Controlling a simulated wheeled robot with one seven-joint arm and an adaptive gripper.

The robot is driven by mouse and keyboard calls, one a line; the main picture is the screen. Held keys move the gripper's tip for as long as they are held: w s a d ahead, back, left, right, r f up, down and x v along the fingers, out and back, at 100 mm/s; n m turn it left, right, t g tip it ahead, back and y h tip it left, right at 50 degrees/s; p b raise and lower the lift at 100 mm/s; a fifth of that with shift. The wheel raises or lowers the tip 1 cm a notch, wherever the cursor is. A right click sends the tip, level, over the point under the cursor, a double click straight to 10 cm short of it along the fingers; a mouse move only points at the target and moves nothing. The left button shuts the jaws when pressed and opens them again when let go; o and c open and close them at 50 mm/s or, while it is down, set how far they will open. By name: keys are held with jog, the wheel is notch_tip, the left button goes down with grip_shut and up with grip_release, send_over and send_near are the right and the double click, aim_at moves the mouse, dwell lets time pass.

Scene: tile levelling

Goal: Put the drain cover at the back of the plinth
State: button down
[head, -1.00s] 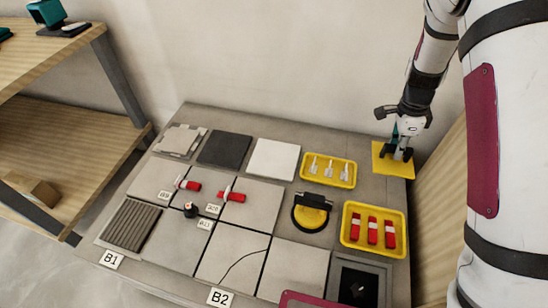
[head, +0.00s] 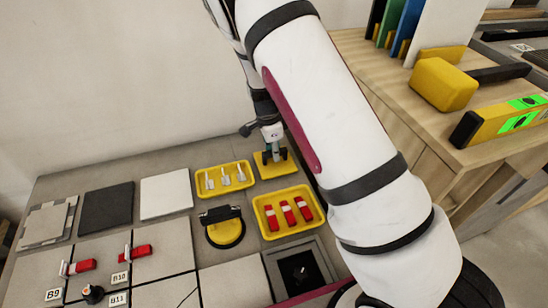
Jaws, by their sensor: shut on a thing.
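My gripper (head: 272,157) points down at the back right of the grey plinth (head: 150,238), low over a yellow square pad (head: 283,168). It is shut on a small dark thing, most likely the drain cover, which the fingers largely hide. I cannot tell whether the held thing touches the pad. At the front right of the plinth, a grey frame (head: 322,262) surrounds a black square recess with a small dark piece (head: 300,272) in it.
A yellow tray (head: 225,178) of white pieces and another (head: 288,212) of red pieces stand close to the pad. A yellow-and-black suction lifter (head: 224,228) lies nearby. Dark and white tiles (head: 166,195) lie to the left. A wooden bench (head: 400,100) with a spirit level is at right.

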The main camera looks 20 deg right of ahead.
jog(key=shift+f, duration=0.65)
jog(key=shift+f, duration=0.1)
jog(key=c, duration=1.5)
grip_release()
jog(key=shift+c, duration=0.2)
